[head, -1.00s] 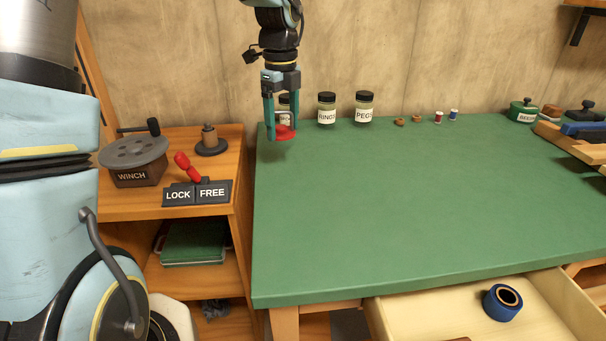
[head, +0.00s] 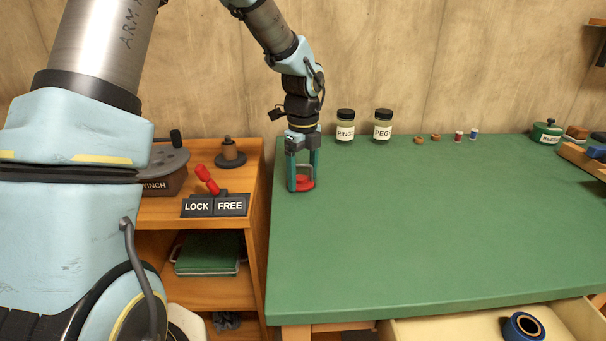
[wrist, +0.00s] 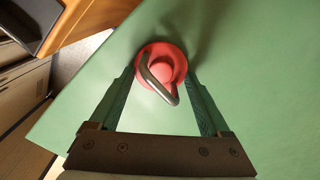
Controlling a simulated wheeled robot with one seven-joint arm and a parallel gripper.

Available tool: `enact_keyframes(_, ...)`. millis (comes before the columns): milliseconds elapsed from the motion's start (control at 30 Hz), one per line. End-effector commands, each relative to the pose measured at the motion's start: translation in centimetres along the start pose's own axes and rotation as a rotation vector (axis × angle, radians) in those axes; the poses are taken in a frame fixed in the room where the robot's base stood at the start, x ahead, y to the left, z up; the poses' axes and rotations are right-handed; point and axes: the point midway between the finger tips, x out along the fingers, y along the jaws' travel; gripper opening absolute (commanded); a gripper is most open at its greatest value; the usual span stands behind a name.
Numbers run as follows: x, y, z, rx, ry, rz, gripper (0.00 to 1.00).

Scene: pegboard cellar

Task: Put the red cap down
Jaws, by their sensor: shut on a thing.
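The red cap (head: 305,184) is a round red disc with a grey loop handle on top. My gripper (head: 303,186) is shut on it, with one teal finger at each side. In the head view the cap is low over the left end of the green bench top (head: 420,230). In the wrist view the cap (wrist: 151,57) sits between the fingertips, its handle tilted across it. A shadow shows on the green surface beside it. I cannot tell whether its underside touches the bench.
Jars marked RINGS (head: 345,127) and PEGS (head: 383,127) stand at the back of the bench. Small spools (head: 459,136) lie farther right. A wooden cabinet with a LOCK/FREE lever plate (head: 214,205) stands to the left. The bench's middle is clear. An open drawer (head: 440,330) juts out in front.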

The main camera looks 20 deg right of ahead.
Motion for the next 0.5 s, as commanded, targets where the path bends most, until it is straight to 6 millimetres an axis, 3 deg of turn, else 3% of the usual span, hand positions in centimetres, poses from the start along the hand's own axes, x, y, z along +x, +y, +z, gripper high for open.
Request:
enact_keyframes(67, 0.28, 0.0, -0.01, 0.0, 0.0, 0.0, 0.28)
enact_keyframes(100, 0.24, -0.01, -0.01, 0.0, 0.0, 0.0, 0.84)
enact_keyframes(233, 0.22, 0.0, -0.01, 0.0, 0.0, 0.0, 0.99)
enact_keyframes(500, 0.1, -0.01, 0.0, 0.0, 0.0, 0.0, 1.0)
